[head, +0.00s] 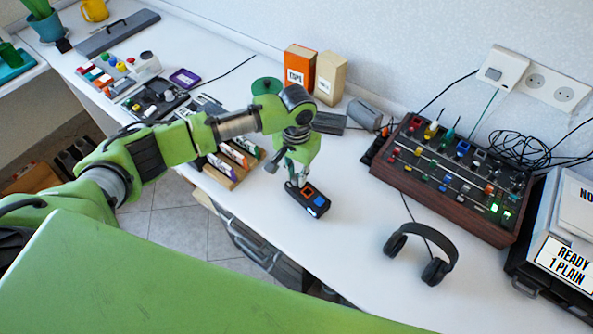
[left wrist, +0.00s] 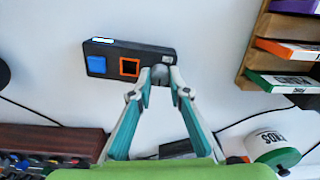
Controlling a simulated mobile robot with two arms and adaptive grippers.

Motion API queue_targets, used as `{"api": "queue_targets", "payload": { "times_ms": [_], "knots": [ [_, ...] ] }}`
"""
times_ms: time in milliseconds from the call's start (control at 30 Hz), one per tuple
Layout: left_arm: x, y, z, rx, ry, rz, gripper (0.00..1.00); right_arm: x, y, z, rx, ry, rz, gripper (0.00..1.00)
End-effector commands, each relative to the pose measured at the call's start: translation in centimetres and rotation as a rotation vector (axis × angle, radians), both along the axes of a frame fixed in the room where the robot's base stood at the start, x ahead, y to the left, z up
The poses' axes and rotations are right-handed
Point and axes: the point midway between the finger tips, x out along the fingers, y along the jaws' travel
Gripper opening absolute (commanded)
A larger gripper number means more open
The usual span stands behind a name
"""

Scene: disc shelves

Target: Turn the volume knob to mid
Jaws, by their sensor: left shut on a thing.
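A small black control box (head: 313,204) lies on the white desk, with a blue square and an orange-framed square on its top. My left gripper (head: 293,183) reaches down onto the box's far-left end. In the left wrist view the box (left wrist: 112,50) is at top centre, with the blue square (left wrist: 96,65) at its left end and the orange-framed square (left wrist: 129,67) in the middle. The fingertips of my left gripper (left wrist: 162,76) are closed on a small grey knob at the box's right end. The fingers mostly hide the knob; its pointer and any marks cannot be read. My right gripper is not in view.
Headphones (head: 437,270) lie to the right of the box. A wood-sided mixer (head: 400,180) with several knobs stands behind them. A wooden rack of cases (head: 222,180) is left of the gripper. The desk around the box is clear.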

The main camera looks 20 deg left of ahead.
Motion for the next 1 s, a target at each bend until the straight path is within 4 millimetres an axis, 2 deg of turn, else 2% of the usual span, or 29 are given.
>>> {"api": "queue_targets", "payload": {
  "times_ms": [200,233,300,600,733,867,1000],
  "knots": [
    [0.0,0.0,0.0,-0.001,-0.001,0.0,0.0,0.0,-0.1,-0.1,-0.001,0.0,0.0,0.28],
    [0.0,0.0,0.0,-0.001,-0.001,0.0,0.2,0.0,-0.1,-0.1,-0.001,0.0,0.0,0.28],
    [0.0,0.0,0.0,-0.001,-0.001,0.0,0.34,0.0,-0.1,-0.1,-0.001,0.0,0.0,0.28],
    [0.0,0.0,0.0,-0.001,0.0,0.0,0.34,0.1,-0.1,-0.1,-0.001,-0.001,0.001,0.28],
    [0.1,0.0,0.7,-0.001,-0.001,0.0,0.34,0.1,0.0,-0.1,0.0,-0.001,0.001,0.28],
    [0.1,0.0,2.7,-0.003,-0.002,-0.001,0.34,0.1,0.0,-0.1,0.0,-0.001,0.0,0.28],
    [0.1,-0.1,5.8,-0.003,-0.004,-0.001,0.34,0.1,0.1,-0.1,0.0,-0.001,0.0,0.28]
  ]
}}
